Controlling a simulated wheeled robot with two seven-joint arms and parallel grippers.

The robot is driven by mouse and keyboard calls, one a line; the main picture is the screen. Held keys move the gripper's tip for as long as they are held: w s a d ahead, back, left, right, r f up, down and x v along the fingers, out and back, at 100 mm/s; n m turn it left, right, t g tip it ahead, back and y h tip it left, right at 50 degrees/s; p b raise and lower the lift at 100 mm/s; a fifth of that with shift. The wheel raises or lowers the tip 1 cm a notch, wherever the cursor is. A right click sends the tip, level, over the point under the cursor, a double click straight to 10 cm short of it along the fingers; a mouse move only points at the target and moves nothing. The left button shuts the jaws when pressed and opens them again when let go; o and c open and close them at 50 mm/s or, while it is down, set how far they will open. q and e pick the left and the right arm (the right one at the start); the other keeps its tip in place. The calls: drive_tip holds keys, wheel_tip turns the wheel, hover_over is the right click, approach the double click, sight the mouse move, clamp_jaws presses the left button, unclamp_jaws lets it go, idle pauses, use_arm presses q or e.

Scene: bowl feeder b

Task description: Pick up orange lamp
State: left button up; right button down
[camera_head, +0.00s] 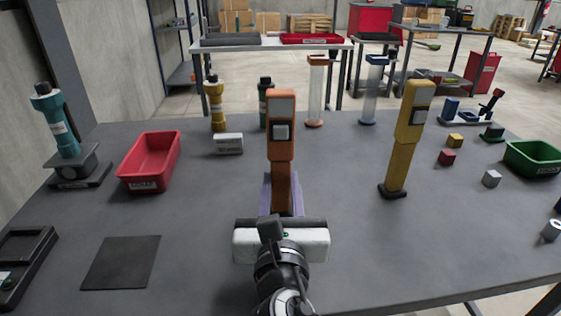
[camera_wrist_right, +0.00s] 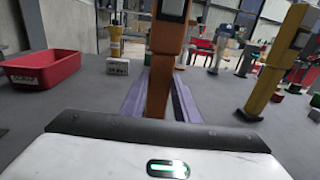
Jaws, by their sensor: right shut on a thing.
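The orange lamp (camera_head: 282,155) stands upright in the middle of the table in the head view, with a pale square panel on its upper part. My right gripper (camera_head: 281,194) reaches it from the front and is shut on its lower stem. In the right wrist view the orange stem (camera_wrist_right: 164,75) is between the purple fingers, and the lamp's top is cut off. The foot of the lamp is hidden behind the gripper, so I cannot tell whether it touches the table. My left gripper is not in view.
A yellow lamp (camera_head: 403,145) stands to the right. A red bin (camera_head: 149,164), a teal device (camera_head: 60,125) and a small white labelled block (camera_head: 228,144) are to the left. Clear and green-brown cylinders stand behind. Small cubes and a green bin (camera_head: 535,158) lie right.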

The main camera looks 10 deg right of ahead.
sight(280, 136)
wheel_tip(280, 136, up, 9)
drive_tip(key=p, duration=0.3)
drive_tip(key=shift+r, duration=0.2)
drive_tip(key=shift+r+p, duration=0.3)
drive_tip(key=shift+r, duration=0.1)
drive_tip(key=shift+p, duration=0.75)
